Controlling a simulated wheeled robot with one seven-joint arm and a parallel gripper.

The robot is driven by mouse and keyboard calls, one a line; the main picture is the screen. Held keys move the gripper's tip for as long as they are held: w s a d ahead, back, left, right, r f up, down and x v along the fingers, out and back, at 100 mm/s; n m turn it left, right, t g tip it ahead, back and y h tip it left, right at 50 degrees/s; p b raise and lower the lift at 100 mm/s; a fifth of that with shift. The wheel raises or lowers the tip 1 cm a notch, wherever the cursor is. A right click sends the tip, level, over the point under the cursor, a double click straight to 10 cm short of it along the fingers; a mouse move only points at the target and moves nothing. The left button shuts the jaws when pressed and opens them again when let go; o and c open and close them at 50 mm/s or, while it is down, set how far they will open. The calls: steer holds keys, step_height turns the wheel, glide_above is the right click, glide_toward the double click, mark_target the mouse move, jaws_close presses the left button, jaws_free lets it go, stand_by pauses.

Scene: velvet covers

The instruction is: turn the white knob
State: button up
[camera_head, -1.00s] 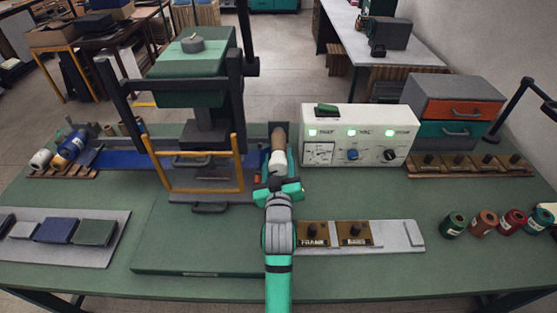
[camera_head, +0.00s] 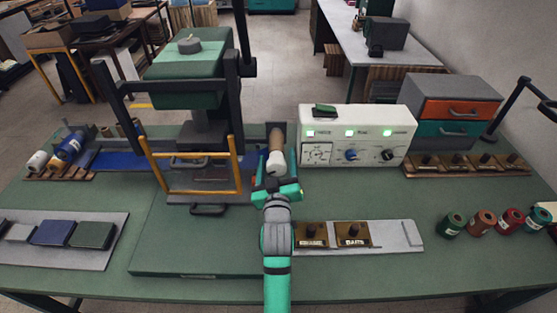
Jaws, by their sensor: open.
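A white control box (camera_head: 357,118) stands at the back of the green table, right of centre. Its front bears three green lights, a blue knob (camera_head: 351,155), a dark knob (camera_head: 388,156) at the right and a pale dial plate (camera_head: 318,153) with a round mark at the left. I cannot clearly make out a white knob on that plate. My gripper (camera_head: 277,168) is seen from behind, left of the box and apart from its front. My teal wrist hides most of its fingers. It is open, and I see nothing held in it.
A press with a yellow guard (camera_head: 190,193) stands close on the left. A brown roller-like thing (camera_head: 277,138) lies beyond my gripper. A tray with two brass plates (camera_head: 398,237) lies in front of the box. A drawer unit (camera_head: 455,115) stands right. Table between tray and box is clear.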

steer(key=s, duration=1)
steer(key=shift+s, duration=0.25)
steer(key=shift+w, duration=0.1)
steer(key=shift+m+g, duration=0.7)
steer(key=shift+m, duration=0.2)
steer(key=s+f, duration=0.4)
steer(key=s, duration=0.2)
steer(key=s+f, duration=0.5)
steer(key=s, duration=0.1)
steer(key=s+f, duration=0.4)
steer(key=s, duration=0.2)
steer(key=shift+s+d+f, duration=0.15)
steer(key=shift+s+f, duration=0.25)
steer(key=s+f+m+g, duration=0.1)
steer(key=s, duration=1.8)
steer(key=shift+s+f+m, duration=0.2)
steer(key=shift+s+m, duration=0.15)
steer(key=shift+m, duration=0.05)
